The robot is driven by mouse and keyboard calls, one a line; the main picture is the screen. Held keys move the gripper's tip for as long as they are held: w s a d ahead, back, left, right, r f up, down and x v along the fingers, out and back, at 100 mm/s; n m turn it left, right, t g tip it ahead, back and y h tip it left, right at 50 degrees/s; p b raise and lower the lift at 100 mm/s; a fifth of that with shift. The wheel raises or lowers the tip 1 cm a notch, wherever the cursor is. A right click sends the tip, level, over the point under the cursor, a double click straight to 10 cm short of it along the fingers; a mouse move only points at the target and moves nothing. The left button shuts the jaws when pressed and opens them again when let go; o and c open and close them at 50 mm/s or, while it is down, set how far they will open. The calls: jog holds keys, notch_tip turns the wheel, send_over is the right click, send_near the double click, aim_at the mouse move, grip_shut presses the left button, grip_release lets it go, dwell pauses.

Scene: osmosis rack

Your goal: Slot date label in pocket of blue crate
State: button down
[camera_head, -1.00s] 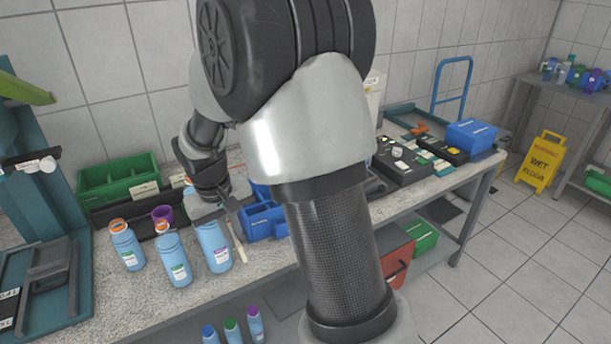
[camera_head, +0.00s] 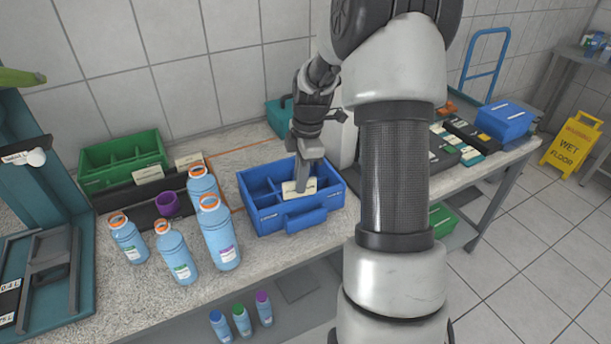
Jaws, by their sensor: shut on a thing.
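The blue crate (camera_head: 325,204) stands on the speckled bench, with divided compartments and a raised pocket on its front side. My gripper (camera_head: 301,184) reaches down from above into the crate and is shut on a cream date label (camera_head: 291,190). The label is held roughly upright inside the crate's outline, near its middle, behind the front wall. Its print is too small to read. I cannot tell whether the label touches the crate. The fingertips are partly hidden by the label.
Several blue bottles (camera_head: 219,236) stand left of the crate, with a purple ring (camera_head: 168,204) behind them. A green crate (camera_head: 122,160) and a black label holder (camera_head: 146,197) are at back left. Another blue crate (camera_head: 505,120) is far right. My arm hides part of the bench.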

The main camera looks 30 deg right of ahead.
aim_at(305, 194)
jog(key=shift+d+f+n, duration=0.1)
jog(key=shift+d+n, duration=0.6)
jog(key=shift+n, duration=0.3)
jog(key=shift+f+b, duration=1.4)
jog(key=shift+f, duration=0.55)
jog(key=shift+w+f, duration=0.1)
jog(key=shift+f, duration=0.2)
jog(key=shift+r, duration=0.2)
jog(key=c, duration=1.8)
grip_release()
notch_tip(305, 194, up, 17)
jog(key=d+p, duration=0.1)
jog(key=shift+d+r, duration=0.2)
jog(key=shift+d, duration=0.2)
